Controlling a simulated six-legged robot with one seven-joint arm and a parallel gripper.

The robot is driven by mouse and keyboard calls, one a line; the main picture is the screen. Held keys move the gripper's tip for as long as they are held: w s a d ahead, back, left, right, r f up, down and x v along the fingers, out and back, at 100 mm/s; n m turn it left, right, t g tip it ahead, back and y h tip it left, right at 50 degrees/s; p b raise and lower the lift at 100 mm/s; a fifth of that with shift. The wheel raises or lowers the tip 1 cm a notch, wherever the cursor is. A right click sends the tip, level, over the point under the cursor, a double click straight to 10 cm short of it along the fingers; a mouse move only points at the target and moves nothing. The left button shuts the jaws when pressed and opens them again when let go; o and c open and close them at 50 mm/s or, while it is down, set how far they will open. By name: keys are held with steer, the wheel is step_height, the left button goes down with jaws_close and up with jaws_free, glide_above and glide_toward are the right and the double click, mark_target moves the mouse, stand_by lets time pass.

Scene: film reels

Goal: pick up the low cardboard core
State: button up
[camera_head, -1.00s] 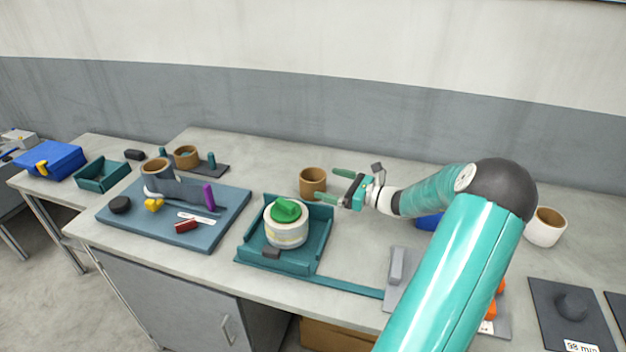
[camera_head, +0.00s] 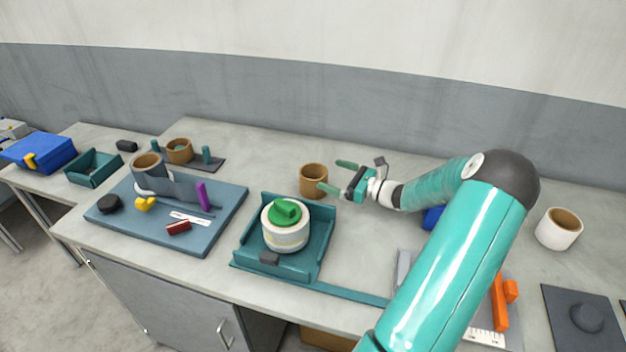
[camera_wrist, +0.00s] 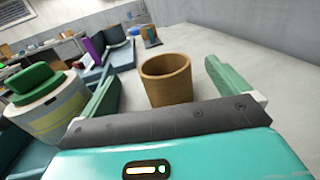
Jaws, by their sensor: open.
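The low cardboard core (camera_head: 314,182) is a short brown open tube standing upright on the grey bench, behind the teal tray. My gripper (camera_head: 333,177) is open at its right, with its green fingers pointing left toward it. In the wrist view the core (camera_wrist: 167,80) stands between the two spread fingers (camera_wrist: 163,82), slightly left of the picture's middle. The fingers look apart from its wall. The core's inside is open at the top; its lower front edge is hidden by my gripper body in the wrist view.
A teal tray (camera_head: 245,252) holds a white roll (camera_head: 286,236) with a green knob on top, close in front of the core. A blue-grey board (camera_head: 217,232) with small parts lies left. Another brown core (camera_head: 180,151) stands at back left. A white-sided core (camera_head: 558,229) stands far right.

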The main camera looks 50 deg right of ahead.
mark_target(326, 181)
step_height(326, 181, down, 4)
steer(key=shift+w+d+r, duration=0.1)
steer(key=shift+r, duration=0.1)
steer(key=shift+f, duration=0.5)
steer(key=x, duration=0.7)
steer(key=shift+w, duration=0.2)
steer(key=c, duration=1)
